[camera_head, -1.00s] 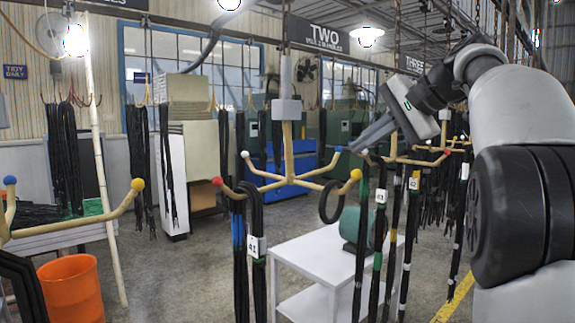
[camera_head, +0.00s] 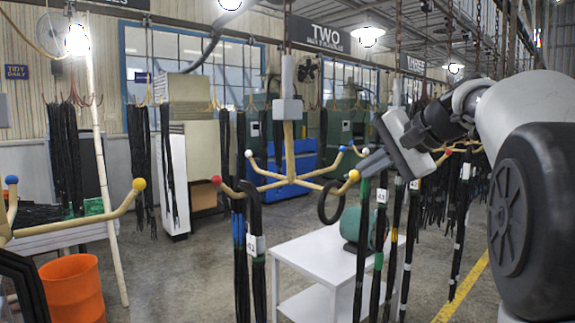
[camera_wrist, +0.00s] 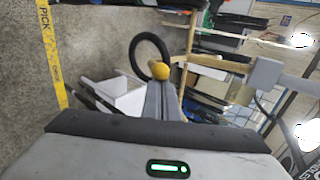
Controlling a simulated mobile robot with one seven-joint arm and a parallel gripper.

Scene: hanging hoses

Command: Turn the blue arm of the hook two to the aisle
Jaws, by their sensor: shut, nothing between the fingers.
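Hook two (camera_head: 290,160) hangs under the TWO sign, with wooden arms spreading from its post. Its blue-tipped arm (camera_head: 342,149) points back right, its yellow-tipped arm (camera_head: 354,175) front right, its red-tipped arm (camera_head: 217,180) left and its white-tipped arm (camera_head: 249,153) back left. My gripper (camera_head: 362,171) is shut and empty, with its fingertips close beside the yellow ball. In the wrist view the yellow ball (camera_wrist: 160,71) shows just past my fingertips (camera_wrist: 160,84); I cannot tell whether they touch. The blue ball is not clear in the wrist view.
Black hoses (camera_head: 254,245) hang from the red arm, and a black ring (camera_head: 331,202) hangs near the yellow arm. A white table (camera_head: 305,252) stands below. More hoses hang at the right. An orange bucket (camera_head: 73,290) stands at the left.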

